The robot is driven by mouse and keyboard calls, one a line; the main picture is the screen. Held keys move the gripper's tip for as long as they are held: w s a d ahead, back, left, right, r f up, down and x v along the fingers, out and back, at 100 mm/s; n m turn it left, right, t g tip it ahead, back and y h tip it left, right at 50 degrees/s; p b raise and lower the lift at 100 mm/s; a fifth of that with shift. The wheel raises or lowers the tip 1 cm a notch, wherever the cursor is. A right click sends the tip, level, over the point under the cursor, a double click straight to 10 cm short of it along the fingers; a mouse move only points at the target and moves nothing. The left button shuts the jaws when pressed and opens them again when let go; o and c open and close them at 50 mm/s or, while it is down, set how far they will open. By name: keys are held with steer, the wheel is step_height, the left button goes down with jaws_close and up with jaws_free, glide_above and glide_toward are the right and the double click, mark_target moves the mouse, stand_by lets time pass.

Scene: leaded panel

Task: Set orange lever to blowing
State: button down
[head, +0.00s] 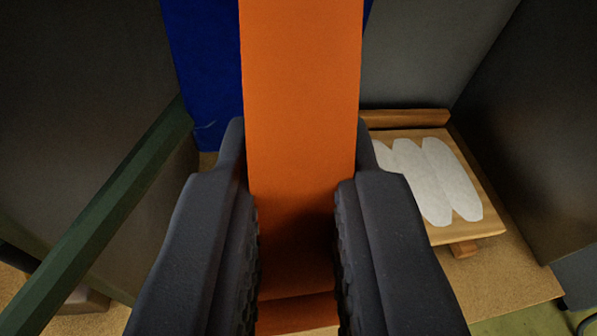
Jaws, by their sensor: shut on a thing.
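The orange lever (302,120) is a broad flat orange bar that runs down the middle of the head view, from the top edge to between my fingers. My gripper (297,265) is shut on it, with one dark ribbed finger on each side. The lower end of the lever shows between the fingers near the bottom of the view. Its mount and any marking for blowing are not visible.
A blue panel (205,75) stands behind the lever. A dark green bar (100,220) slants across the left. At right a wooden board (465,232) carries white oval shapes (435,180). Dark grey walls (540,120) close in at both sides.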

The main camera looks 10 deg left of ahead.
steer(key=c, duration=1.4)
jaws_free()
steer(key=shift+s, duration=0.15)
steer(key=shift+s+d+b, duration=0.25)
steer(key=shift+s+b, duration=0.15)
steer(key=shift+s, duration=0.2)
steer(key=b+v, duration=0.2)
steer(key=v, duration=1)
steer(key=shift+r, duration=0.2)
